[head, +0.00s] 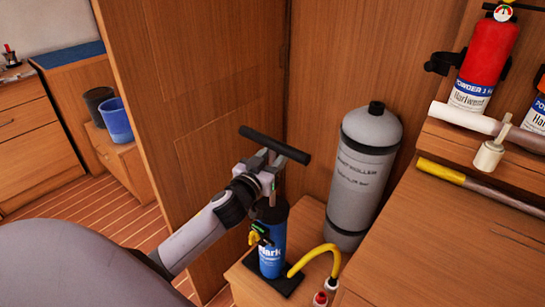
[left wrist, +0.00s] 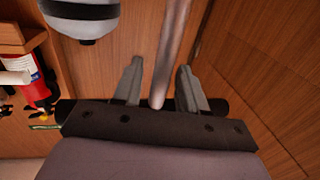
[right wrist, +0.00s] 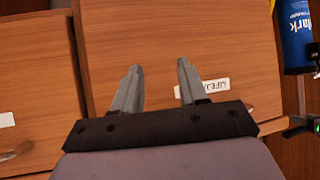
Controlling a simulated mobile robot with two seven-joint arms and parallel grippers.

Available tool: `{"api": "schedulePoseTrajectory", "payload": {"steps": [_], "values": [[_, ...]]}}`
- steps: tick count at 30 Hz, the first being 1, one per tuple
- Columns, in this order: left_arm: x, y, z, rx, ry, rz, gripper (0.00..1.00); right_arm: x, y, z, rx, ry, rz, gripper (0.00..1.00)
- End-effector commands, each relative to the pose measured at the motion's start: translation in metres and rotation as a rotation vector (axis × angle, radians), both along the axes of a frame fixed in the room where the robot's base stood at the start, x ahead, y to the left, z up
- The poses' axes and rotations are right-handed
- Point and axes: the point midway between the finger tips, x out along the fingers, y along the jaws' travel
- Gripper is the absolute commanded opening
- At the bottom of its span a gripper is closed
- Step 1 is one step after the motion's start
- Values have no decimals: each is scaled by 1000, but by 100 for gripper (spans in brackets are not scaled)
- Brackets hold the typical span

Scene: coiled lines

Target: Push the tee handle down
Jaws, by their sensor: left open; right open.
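The black tee handle (head: 275,145) stands high on its rod above the blue pump (head: 271,247), which is upright on a black base. My left gripper (head: 266,163) is open just at the handle, close to its middle. In the left wrist view the grey rod (left wrist: 172,45) runs between the open fingers (left wrist: 160,88), and the handle's ends (left wrist: 66,108) show beside the gripper body. Whether the fingers touch the rod or handle I cannot tell. My right gripper (right wrist: 160,85) is open and empty in front of wooden drawers; the pump shows at upper right (right wrist: 294,35).
A yellow hose (head: 312,254) curves from the pump's base. A grey gas cylinder (head: 365,175) stands right behind the pump. A wooden partition (head: 205,100) rises behind the handle. A red extinguisher (head: 486,60) and shelf are at right. Blue bucket (head: 116,120) at far left.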

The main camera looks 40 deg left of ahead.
Motion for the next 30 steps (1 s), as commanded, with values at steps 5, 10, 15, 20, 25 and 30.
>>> {"api": "schedulePoseTrajectory", "payload": {"steps": [5,10,15,20,25,30], "values": [[2,0,0,1,0,-1,42,0,0,0,0,0,0,43],[1,0,0,1,0,0,25,0,0,0,0,0,0,43],[1,0,0,1,0,0,0,0,0,0,-1,0,1,43],[1,0,-7,-1,1,0,0,0,0,-6,0,0,0,43],[1,0,-33,-3,1,0,0,0,0,-28,-1,0,1,43],[1,0,-60,-3,2,1,0,-1,0,-51,1,4,0,43]]}}
